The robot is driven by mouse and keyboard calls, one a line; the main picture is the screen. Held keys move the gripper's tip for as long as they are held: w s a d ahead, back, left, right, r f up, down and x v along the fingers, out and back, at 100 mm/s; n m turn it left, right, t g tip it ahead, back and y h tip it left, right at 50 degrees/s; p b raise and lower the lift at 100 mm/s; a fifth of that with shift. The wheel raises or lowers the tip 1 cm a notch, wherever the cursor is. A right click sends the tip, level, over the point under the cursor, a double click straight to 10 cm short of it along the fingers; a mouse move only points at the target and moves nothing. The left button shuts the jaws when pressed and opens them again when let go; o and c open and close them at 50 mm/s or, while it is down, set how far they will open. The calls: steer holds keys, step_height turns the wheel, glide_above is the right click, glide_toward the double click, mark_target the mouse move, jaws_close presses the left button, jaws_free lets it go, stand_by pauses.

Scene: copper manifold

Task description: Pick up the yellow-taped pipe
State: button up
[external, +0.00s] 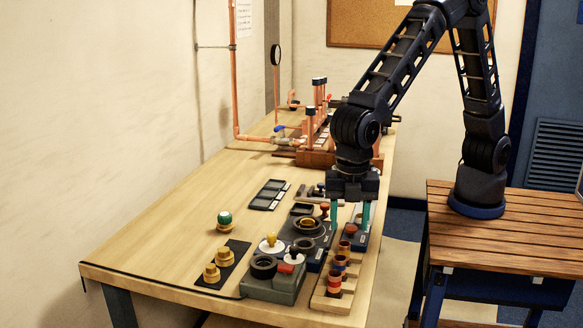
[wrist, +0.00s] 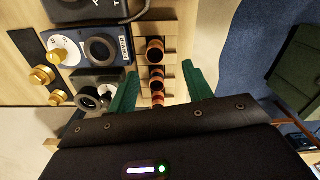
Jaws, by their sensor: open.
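A wooden rack (external: 346,296) near the table's front right holds three short copper pipes in a row. The front pipe (external: 334,284) has a red band and the middle one (external: 341,263) a dark blue band. The back pipe (external: 345,247) is small here, and I cannot make out a yellow band for certain. My gripper (external: 350,224) points down, open and empty, above the rack's back end. In the wrist view, the open fingers (wrist: 157,76) stand either side of the row, with the pipe ends (wrist: 155,51) seen from above.
Left of the rack are a grey device (external: 272,287), dark blue boxes and a black mat (external: 222,267) with brass fittings. A copper manifold (external: 318,140) stands at the back. The table's left side is mostly clear.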

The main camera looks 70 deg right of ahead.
mark_target(344, 244)
steer(key=f, duration=0.8)
steer(key=shift+w+d+f, duration=0.1)
steer(key=shift+w+d, duration=0.05)
steer(key=shift+w, duration=0.2)
steer(key=shift+c, duration=0.4)
steer(key=c, duration=1)
